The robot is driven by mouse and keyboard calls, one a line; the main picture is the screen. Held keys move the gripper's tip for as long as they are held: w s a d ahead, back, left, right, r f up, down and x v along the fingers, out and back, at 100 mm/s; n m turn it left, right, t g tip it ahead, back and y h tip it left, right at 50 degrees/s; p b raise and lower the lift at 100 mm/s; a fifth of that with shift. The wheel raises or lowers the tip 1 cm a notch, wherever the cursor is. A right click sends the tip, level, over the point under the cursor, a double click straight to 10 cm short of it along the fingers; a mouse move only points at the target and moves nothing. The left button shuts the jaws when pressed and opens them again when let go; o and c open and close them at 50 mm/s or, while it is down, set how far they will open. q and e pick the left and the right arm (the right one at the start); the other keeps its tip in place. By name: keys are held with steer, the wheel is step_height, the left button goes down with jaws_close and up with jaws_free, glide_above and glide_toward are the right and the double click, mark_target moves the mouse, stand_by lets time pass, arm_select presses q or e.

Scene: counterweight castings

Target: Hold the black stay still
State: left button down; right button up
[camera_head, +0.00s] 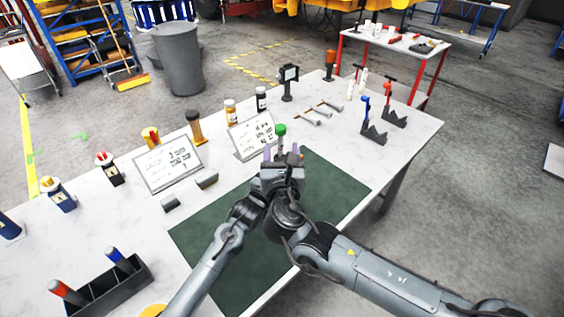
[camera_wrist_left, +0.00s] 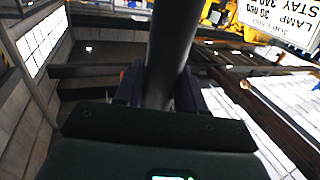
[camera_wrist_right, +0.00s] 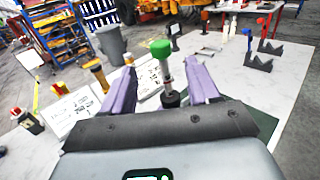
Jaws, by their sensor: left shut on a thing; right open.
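In the left wrist view a thick black rod, which I take for the black stay (camera_wrist_left: 168,45), runs up between the fingers of my left gripper (camera_wrist_left: 158,95), which is shut on it. In the head view the left gripper and the stay are hidden behind my arms. My right gripper (camera_head: 281,152) is open above the dark green mat (camera_head: 330,180), with its purple fingers pointing to the far side. In the right wrist view, a green-capped piece (camera_wrist_right: 160,50) with a grey shaft and dark lower part shows between the open fingers (camera_wrist_right: 160,72); contact cannot be told.
Two white sign boards (camera_head: 168,163) (camera_head: 253,135) stand behind the mat. Grey blocks (camera_head: 206,179), several bottles, wrenches (camera_head: 306,118) and black V-shaped stands (camera_head: 374,131) lie around. A black bin (camera_head: 110,288) with coloured handles is front left. The mat's right part is clear.

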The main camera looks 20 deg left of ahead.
steer(key=shift+v, duration=1.85)
arm_select(q)
steer(key=c, duration=0.6)
jaws_free()
steer(key=shift+s, duration=0.1)
